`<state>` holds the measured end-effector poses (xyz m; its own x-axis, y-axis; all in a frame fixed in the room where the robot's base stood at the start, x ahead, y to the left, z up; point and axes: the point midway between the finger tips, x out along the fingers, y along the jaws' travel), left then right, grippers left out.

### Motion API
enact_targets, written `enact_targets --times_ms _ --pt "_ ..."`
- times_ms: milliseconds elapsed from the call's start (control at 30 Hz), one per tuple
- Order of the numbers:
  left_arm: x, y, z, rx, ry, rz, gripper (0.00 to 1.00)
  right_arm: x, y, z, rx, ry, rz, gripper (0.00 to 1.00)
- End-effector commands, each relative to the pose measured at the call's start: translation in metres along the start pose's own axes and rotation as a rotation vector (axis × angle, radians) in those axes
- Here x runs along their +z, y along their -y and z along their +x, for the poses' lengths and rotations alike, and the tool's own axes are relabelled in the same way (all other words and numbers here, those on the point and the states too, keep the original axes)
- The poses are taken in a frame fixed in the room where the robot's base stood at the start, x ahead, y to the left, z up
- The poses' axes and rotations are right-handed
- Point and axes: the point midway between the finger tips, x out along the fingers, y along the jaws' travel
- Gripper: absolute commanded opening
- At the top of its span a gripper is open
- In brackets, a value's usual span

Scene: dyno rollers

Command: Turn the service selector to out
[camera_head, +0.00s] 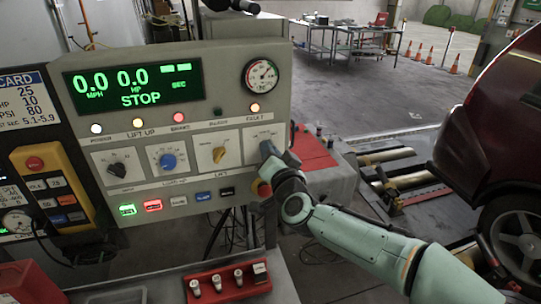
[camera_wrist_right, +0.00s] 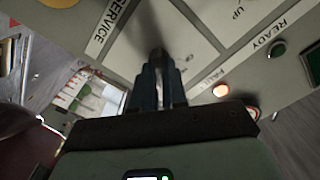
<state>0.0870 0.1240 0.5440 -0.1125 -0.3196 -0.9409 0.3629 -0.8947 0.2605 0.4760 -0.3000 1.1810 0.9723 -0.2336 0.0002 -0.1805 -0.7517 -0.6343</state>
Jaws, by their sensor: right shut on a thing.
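The grey control console (camera_head: 222,110) shows a row of selector knobs on white plates. The service selector's plate (camera_head: 256,136) is the rightmost one. My right gripper (camera_head: 266,150) is at this plate and covers the knob in the head view. In the right wrist view the gripper (camera_wrist_right: 162,78) has its fingers close together against the panel, beside the SERVICE label (camera_wrist_right: 108,30). It is shut on the selector knob, which is mostly hidden between the fingers. I cannot read the knob's pointing direction. My left gripper is not in view.
The lit display (camera_head: 134,86) reads 0.0 MPH, 0.0 HP and STOP. A yellow knob (camera_head: 219,155) is just left of the service plate. A red tray (camera_head: 228,281) sits below the console. A dark red car (camera_head: 497,120) stands on the right by the rollers.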

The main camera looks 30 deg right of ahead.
Motion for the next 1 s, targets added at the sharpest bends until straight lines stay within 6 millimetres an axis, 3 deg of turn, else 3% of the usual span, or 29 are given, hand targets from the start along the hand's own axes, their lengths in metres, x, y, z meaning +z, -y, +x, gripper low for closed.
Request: enact_targets --times_ms 533,600,633,1000 --pt "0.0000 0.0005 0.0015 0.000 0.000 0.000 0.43 -0.0006 0.0001 -0.0001 0.000 -0.001 0.030 0.00" --pt "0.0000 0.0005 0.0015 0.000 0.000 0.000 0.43 -0.0005 0.0001 -0.0001 0.000 -0.001 0.030 0.29" --pt "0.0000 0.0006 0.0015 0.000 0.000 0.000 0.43 -0.0005 0.0001 -0.0001 0.000 -0.001 0.030 0.38" --pt "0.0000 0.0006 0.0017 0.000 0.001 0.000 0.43 -0.0009 0.0002 -0.0043 -0.001 -0.001 0.028 0.38"
